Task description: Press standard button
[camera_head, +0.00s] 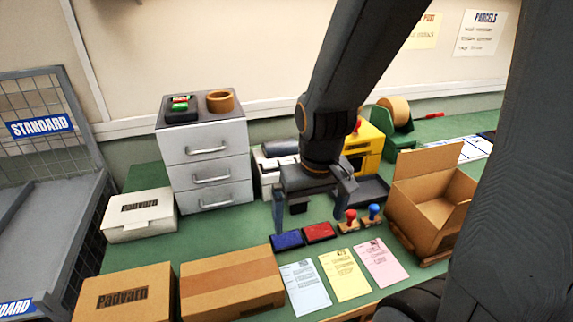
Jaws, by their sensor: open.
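My gripper (312,207) hangs open above the green table, its two fingers apart with nothing between them. It is behind the blue ink pad (287,240) and the red ink pad (319,232). No button marked standard can be made out. The word STANDARD shows on blue signs (39,125) on the wire cage at the left. A small dark thing with red and green parts (180,108) lies on top of the drawer unit; I cannot tell whether these are buttons. A yellow machine (366,148) is partly hidden behind my arm.
A grey drawer unit (208,160), also bearing a tape roll (221,100), stands behind left. A white box (139,214), closed cartons (232,284), and an open carton (432,200) flank the table (150,246). Red-topped (350,220) and blue-topped stamps (372,214) stand near paper slips (344,274).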

